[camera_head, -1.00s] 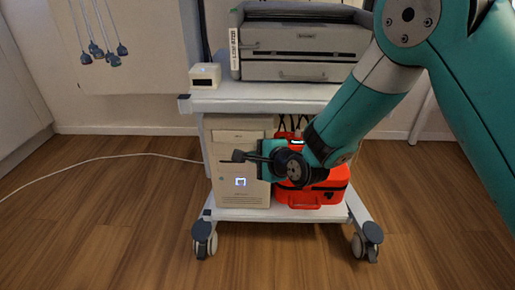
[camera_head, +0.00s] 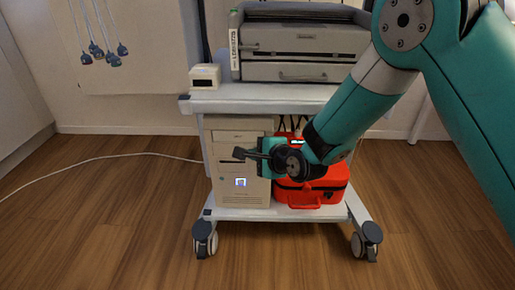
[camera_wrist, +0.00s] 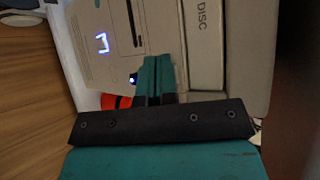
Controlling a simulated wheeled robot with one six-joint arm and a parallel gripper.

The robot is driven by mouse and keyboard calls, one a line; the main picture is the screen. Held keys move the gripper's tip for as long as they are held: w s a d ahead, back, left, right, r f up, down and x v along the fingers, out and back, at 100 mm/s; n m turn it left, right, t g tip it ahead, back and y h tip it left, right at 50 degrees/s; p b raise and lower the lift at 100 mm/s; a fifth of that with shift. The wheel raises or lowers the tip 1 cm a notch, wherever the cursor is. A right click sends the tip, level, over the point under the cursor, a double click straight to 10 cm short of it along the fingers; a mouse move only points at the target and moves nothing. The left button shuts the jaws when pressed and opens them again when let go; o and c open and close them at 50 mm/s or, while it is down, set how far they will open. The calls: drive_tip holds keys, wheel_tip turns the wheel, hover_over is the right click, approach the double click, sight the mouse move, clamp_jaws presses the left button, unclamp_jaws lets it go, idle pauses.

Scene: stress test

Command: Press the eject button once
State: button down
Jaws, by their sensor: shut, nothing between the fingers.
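A beige computer tower (camera_head: 240,130) stands on the cart's lower shelf. Its front has a small lit display (camera_head: 241,183), which also glows blue in the wrist view (camera_wrist: 102,43). A panel marked DISC (camera_wrist: 203,40) and a dark slot (camera_wrist: 136,22) show in the wrist view. A small dark button-like spot with a blue-white light (camera_wrist: 133,79) lies just left of the fingertips; I cannot tell whether it is the eject button. My gripper (camera_head: 240,153) is shut and empty in front of the tower, also seen in the wrist view (camera_wrist: 159,72). Contact cannot be told.
A red case (camera_head: 315,193) sits right of the tower, behind my wrist. The wheeled cart (camera_head: 260,101) carries a printer (camera_head: 300,45) and a small cream box (camera_head: 205,76) on top. A white cable (camera_head: 120,156) runs over the wooden floor. The floor left of the cart is mostly clear.

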drive_tip(key=shift+w, duration=0.2)
drive_tip(key=shift+s, duration=0.15)
idle(0.3)
drive_tip(key=shift+s+p, duration=0.35)
drive_tip(key=shift+s, duration=0.3)
drive_tip(key=s+p, duration=0.2)
drive_tip(key=s, duration=0.3)
drive_tip(key=shift+a, duration=0.1)
idle(0.8)
